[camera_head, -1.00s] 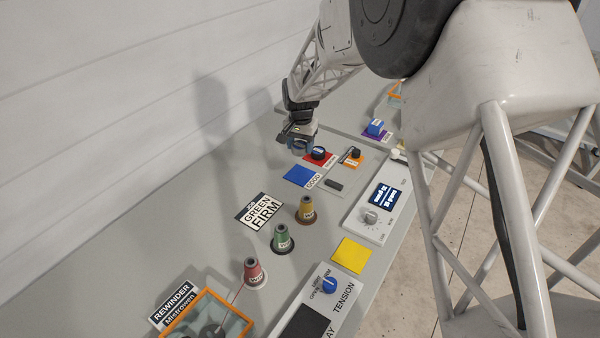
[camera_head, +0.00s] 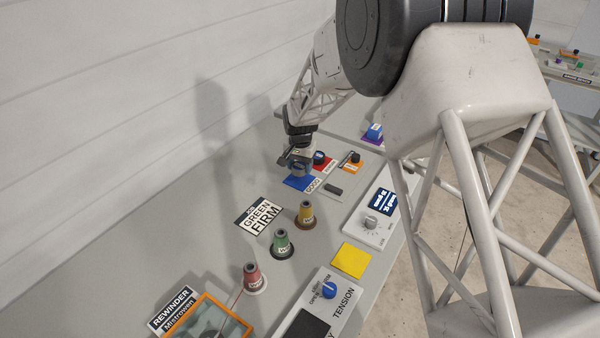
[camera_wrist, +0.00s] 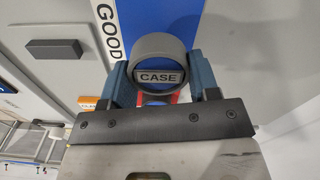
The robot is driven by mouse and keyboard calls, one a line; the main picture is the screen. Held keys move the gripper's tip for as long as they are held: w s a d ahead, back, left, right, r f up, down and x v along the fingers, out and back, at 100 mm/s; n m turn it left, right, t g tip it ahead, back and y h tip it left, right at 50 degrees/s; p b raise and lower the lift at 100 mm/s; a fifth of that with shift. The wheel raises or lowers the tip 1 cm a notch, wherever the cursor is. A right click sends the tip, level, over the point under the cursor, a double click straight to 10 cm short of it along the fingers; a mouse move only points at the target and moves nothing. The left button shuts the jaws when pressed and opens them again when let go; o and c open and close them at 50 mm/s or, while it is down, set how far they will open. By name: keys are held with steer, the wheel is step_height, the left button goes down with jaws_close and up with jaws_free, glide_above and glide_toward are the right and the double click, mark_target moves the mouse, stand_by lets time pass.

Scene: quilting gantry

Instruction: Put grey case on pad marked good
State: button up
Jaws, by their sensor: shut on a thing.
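The grey case (camera_wrist: 160,42) is a round, short piece with the label CASE on its face. It sits between the two blue fingers of my gripper (camera_wrist: 158,82) in the wrist view, and the gripper is shut on it. The blue pad (camera_head: 291,182) has a white GOOD strip (camera_head: 313,186) along its right side. In the head view my gripper (camera_head: 301,170) is over this pad and covers part of it. The pad (camera_wrist: 165,14) also shows behind the case in the wrist view. I cannot tell whether the case touches the pad.
A red pad (camera_head: 327,165) with a dark round piece stands just behind, beside an orange pad (camera_head: 351,168). A dark grey block (camera_head: 333,189) lies right of the GOOD strip. Yellow, green and red spools (camera_head: 281,243) stand nearer the front. Bench left of the pad is clear.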

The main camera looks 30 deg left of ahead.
mark_target(300, 172)
steer(key=shift+f, duration=1.6)
steer(key=shift+f, duration=0.1)
steer(key=o, duration=0.9)
steer(key=shift+r, duration=6.1)
